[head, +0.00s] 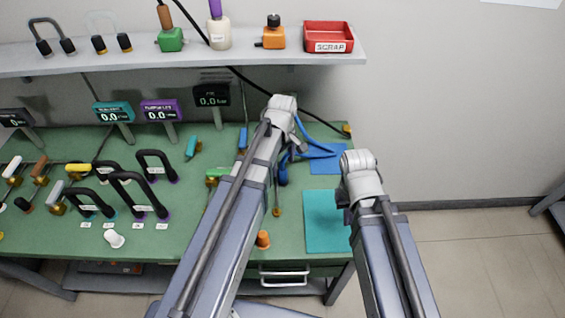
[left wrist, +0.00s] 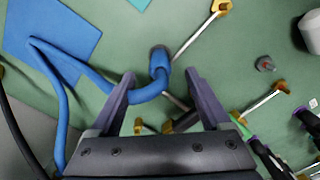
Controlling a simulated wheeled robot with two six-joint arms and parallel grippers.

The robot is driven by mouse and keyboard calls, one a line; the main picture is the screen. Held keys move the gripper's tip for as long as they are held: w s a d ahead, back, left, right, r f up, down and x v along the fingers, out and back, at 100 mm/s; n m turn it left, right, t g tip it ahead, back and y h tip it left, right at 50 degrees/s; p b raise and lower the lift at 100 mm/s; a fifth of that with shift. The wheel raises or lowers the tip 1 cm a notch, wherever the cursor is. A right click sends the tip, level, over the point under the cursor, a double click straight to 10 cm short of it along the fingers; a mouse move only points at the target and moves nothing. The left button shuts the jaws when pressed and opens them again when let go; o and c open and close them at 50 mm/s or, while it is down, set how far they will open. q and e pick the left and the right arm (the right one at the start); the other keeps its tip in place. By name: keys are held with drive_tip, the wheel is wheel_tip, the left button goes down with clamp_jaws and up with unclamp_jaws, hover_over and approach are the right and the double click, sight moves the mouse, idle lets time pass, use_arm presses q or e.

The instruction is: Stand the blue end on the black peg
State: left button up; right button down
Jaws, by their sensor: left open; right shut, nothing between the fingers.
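The blue hose (left wrist: 60,58) is bent in a loop, and its thick blue end (left wrist: 159,62) has a dark opening. In the head view the blue end (head: 283,178) hangs over the green bench. My left gripper (left wrist: 159,76) is open, its two fingers on either side of the hose just behind that end, with gaps. It also shows in the head view (head: 287,158), partly behind the arm. My right gripper (head: 347,216) is mostly hidden by its own arm, above the teal mat. A short dark piece (left wrist: 265,63) stands near the blue end; I cannot tell whether it is the black peg.
Brass-ended rods (left wrist: 198,34) lie close to the blue end. A blue mat (head: 327,160) and a teal mat (head: 322,235) lie on the bench's right side. Black handles (head: 137,193) and gauges (head: 161,110) crowd the left. A shelf (head: 180,58) runs above the back.

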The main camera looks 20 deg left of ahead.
use_arm(q)
wheel_tip(320, 180, up, 2)
drive_tip(key=shift+r+p, duration=0.15)
drive_tip(key=shift+p, duration=0.5)
use_arm(e)
wheel_tip(320, 180, up, 2)
drive_tip(key=shift+r, duration=0.1)
